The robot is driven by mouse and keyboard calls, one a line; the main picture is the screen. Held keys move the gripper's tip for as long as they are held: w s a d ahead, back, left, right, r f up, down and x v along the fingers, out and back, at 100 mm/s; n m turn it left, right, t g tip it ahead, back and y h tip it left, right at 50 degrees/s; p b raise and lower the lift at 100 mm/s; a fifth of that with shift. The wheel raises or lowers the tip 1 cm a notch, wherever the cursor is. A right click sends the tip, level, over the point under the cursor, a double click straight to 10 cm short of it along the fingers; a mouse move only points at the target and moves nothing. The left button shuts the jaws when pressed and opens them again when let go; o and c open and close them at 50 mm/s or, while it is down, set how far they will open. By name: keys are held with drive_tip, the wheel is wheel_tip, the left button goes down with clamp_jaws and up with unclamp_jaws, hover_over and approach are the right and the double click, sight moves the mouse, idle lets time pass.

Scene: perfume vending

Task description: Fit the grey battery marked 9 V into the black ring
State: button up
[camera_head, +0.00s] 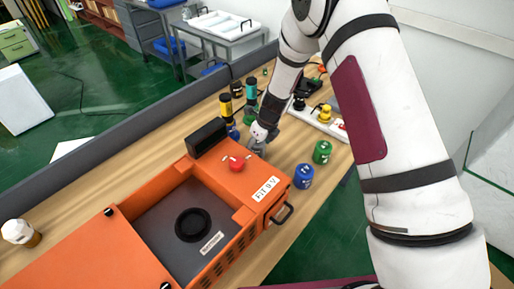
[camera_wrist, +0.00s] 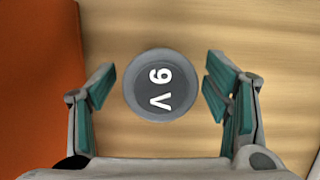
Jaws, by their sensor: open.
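The grey battery (camera_wrist: 145,108), marked 9 V on its round top, stands on the wooden table in the wrist view. My gripper (camera_wrist: 160,86) is open, with one finger on each side of the battery and a gap on both sides. In the head view my gripper (camera_head: 257,143) is behind the orange box, and the battery is hidden there. The black ring (camera_head: 178,226) lies on the grey floor of the open orange box (camera_head: 185,178). The box bears a label reading FIT 9 V.
A blue battery (camera_head: 304,177) and a green battery (camera_head: 321,152) stand right of the box. Several more coloured cylinders, such as a yellow one (camera_head: 226,106), stand behind my gripper. A white power strip (camera_head: 318,117) lies at the back right. A red button (camera_head: 236,164) sits on the box.

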drive_tip(key=shift+c, duration=0.6)
clamp_jaws()
